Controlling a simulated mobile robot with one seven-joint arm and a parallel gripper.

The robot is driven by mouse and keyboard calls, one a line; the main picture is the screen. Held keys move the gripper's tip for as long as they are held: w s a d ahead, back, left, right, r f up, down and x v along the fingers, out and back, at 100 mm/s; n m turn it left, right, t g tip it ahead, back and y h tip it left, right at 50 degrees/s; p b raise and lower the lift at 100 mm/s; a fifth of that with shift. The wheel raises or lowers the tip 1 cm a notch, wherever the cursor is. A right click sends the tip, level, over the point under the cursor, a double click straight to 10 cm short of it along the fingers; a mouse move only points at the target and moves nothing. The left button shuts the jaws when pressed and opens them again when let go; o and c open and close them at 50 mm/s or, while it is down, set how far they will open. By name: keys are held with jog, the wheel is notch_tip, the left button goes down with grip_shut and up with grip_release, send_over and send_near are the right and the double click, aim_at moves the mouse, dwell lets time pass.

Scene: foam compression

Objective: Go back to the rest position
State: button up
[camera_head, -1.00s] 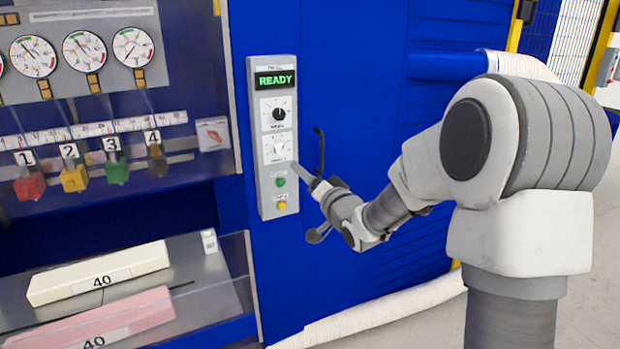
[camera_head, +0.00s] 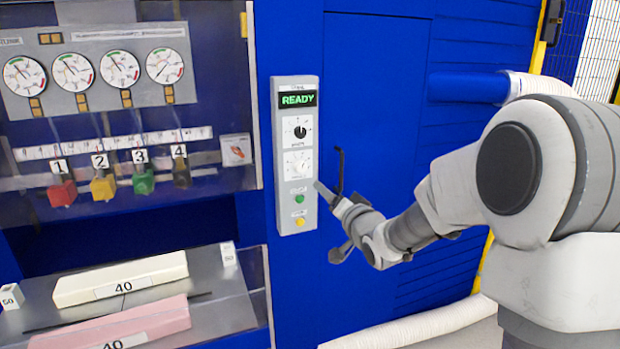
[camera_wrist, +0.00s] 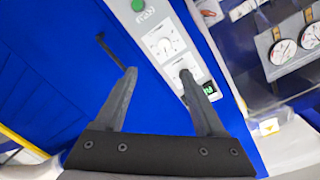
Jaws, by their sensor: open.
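My gripper (camera_head: 328,215) is in front of the blue machine, just right of the lower part of the grey control panel (camera_head: 284,215). In the wrist view my gripper (camera_wrist: 158,80) has its two fingers spread apart with nothing between them. Behind them are the blue door and the control panel (camera_wrist: 150,15). The panel has a green READY display (camera_head: 298,99), two dials, a green button (camera_head: 298,197) and a yellow button (camera_head: 299,221). I cannot tell exactly how far the fingertips are from the panel.
A black door handle (camera_head: 340,170) stands out close to my gripper. At lower left, a cream foam block (camera_head: 120,277) and a pink one (camera_head: 120,326), both labelled 40, lie on a metal tray (camera_head: 222,300). Gauges and coloured numbered blocks are above. A white hose runs along the floor.

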jog(key=s+d+r+n+g+h+p, duration=0.1)
jog(key=s+d+r+g+h+p, duration=0.15)
jog(key=s, duration=0.65)
jog(key=s+d+r+n+g+h+p, duration=0.1)
jog(key=s+d+r+n+g+h, duration=0.15)
jog(key=s, duration=0.65)
jog(key=s+f+n+g+p, duration=0.1)
jog(key=s+g, duration=0.5)
jog(key=s, duration=1.4)
jog(key=shift+a+f+p, duration=0.15)
jog(key=shift+p, duration=0.35)
jog(key=shift+n, duration=0.25)
